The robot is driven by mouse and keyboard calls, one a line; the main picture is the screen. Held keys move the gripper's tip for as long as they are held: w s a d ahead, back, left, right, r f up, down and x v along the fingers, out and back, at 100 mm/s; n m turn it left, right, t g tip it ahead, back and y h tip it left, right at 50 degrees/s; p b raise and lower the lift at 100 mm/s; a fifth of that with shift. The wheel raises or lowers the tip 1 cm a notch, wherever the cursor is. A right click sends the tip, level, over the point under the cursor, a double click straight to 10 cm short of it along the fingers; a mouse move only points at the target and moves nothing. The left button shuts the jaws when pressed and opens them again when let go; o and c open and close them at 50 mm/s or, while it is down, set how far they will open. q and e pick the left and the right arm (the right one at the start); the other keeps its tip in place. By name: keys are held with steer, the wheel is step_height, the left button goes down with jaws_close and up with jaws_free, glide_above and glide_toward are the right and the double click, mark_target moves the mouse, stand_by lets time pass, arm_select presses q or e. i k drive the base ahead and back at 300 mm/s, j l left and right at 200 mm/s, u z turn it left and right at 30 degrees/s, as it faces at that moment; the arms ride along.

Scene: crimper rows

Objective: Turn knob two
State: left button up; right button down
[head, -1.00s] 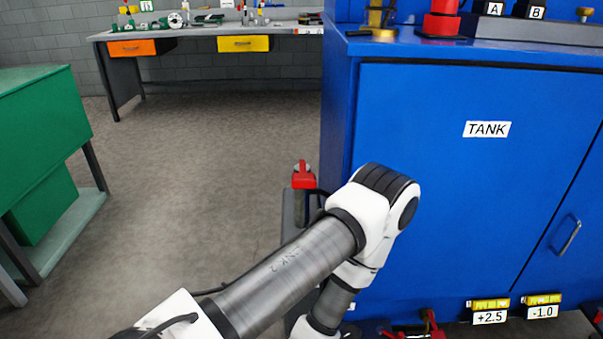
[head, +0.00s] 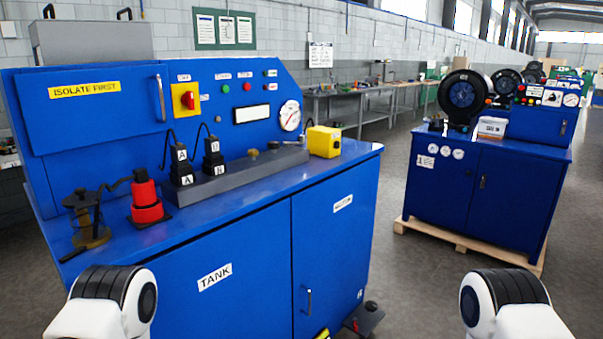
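A blue hydraulic bench (head: 225,285) labelled TANK stands in front of me. On its top a grey manifold block (head: 235,178) carries black valve plugs marked with letters and small brass-coloured knobs (head: 253,155). On the upright panel is a red rotary knob (head: 187,99) on a yellow plate, with small buttons beside it. I see no knob clearly marked two; the small labels are too blurred to read. Only the upper joints of my two arms show at the bottom left and bottom right. Both grippers are outside the view.
A red cylinder (head: 146,199) and a glass-bodied fitting (head: 88,220) stand at the bench's left end. A yellow box (head: 324,141) sits at its right end beside a round gauge (head: 289,116). A second blue machine (head: 480,185) stands on a pallet to the right, with open floor between.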

mark_target(371, 307)
steer(key=i+l+u, duration=0.1)
steer(key=u, duration=0.55)
steer(key=i+l+u, duration=0.3)
steer(key=l, duration=0.6)
steer(key=l+u, duration=0.3)
steer(key=l, duration=0.55)
steer(key=i+l+u, duration=0.1)
steer(key=l+u, duration=0.2)
steer(key=l, duration=1.65)
steer(key=i+l, duration=0.1)
steer(key=l, duration=0.95)
